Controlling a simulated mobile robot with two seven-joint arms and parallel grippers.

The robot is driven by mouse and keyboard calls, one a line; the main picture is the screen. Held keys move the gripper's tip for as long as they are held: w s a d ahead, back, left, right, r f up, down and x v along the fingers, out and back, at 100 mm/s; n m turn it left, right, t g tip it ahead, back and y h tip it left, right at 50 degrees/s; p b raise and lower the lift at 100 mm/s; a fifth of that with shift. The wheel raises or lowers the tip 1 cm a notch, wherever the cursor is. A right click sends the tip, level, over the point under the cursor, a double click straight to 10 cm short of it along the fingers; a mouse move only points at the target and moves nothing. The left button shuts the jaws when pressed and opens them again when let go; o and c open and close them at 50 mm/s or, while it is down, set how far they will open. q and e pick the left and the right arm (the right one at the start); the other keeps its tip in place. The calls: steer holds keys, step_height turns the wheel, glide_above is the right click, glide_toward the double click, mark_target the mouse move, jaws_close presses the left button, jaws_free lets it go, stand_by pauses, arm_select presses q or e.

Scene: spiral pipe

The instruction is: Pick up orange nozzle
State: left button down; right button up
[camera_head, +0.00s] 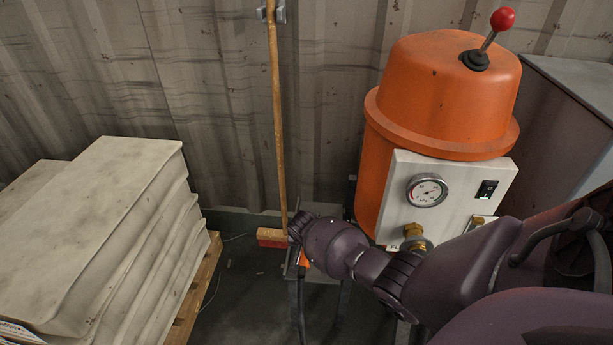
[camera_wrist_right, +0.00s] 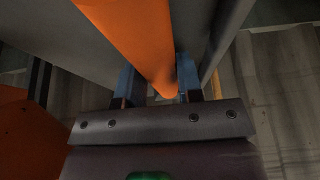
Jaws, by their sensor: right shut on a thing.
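The orange nozzle (camera_wrist_right: 135,35) runs down between the two fingers of my right gripper (camera_wrist_right: 157,88) in the right wrist view. The fingers are closed on it from both sides. In the head view, my right arm comes in from the right and its wrist hides most of the gripper. Only a small orange part of the nozzle (camera_head: 304,259) shows just below the wrist, near the small stand. I cannot tell whether the nozzle still touches a holder. My left gripper is in neither view.
The orange tank (camera_head: 440,95) with a gauge panel (camera_head: 405,215) stands behind my right arm. A broom (camera_head: 276,120) leans on the corrugated wall. Stacked white sacks (camera_head: 100,215) lie on a pallet (camera_head: 197,290) at left. Some dark floor (camera_head: 250,310) between is clear.

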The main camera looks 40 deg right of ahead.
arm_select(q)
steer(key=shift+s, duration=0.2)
arm_select(e)
steer(key=shift+c, duration=0.3)
